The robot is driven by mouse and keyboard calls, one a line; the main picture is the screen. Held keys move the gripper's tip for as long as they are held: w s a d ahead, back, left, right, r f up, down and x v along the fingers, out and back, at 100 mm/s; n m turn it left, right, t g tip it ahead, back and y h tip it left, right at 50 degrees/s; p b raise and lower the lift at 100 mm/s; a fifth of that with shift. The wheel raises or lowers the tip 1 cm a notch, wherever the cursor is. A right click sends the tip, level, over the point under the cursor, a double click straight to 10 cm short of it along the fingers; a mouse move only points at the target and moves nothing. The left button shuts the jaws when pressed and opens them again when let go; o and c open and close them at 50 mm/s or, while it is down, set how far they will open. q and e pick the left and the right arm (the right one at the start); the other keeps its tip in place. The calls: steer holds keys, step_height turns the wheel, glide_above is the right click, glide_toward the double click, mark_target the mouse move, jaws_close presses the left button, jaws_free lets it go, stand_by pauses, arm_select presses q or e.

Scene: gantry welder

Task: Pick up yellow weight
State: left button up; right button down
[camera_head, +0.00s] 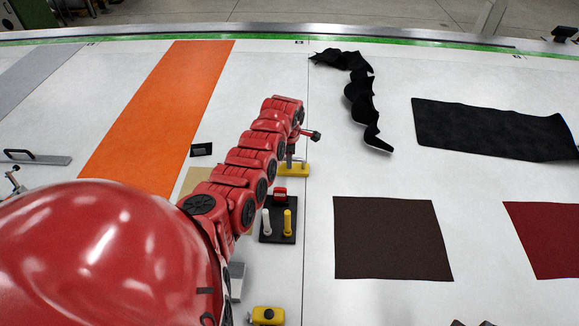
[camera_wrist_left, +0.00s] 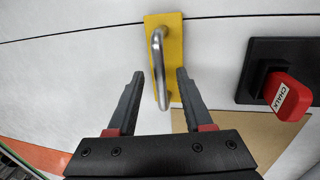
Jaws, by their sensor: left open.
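The yellow weight (camera_wrist_left: 165,52) is a flat yellow block with a bent metal handle (camera_wrist_left: 159,60), lying on the white surface. In the head view, the yellow weight (camera_head: 296,170) shows partly behind my left arm. My left gripper (camera_wrist_left: 157,78) is open. In the wrist view its two fingers lie on either side of the handle's near end, with nothing held. I cannot tell how far above the block the fingertips are. In the head view my left gripper (camera_head: 290,156) points down over the weight. My right gripper is not clearly visible.
A black holder (camera_head: 278,238) with a red chalk piece (camera_wrist_left: 288,95), a white stick and a yellow stick stands close to the weight. Another yellow block (camera_head: 268,316) lies at the bottom edge. Black cloth (camera_head: 362,95) and a brown sheet (camera_head: 390,240) lie to the right.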

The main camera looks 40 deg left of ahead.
arm_select(q)
steer(key=shift+f, duration=0.1)
jaws_close()
stand_by(1.4)
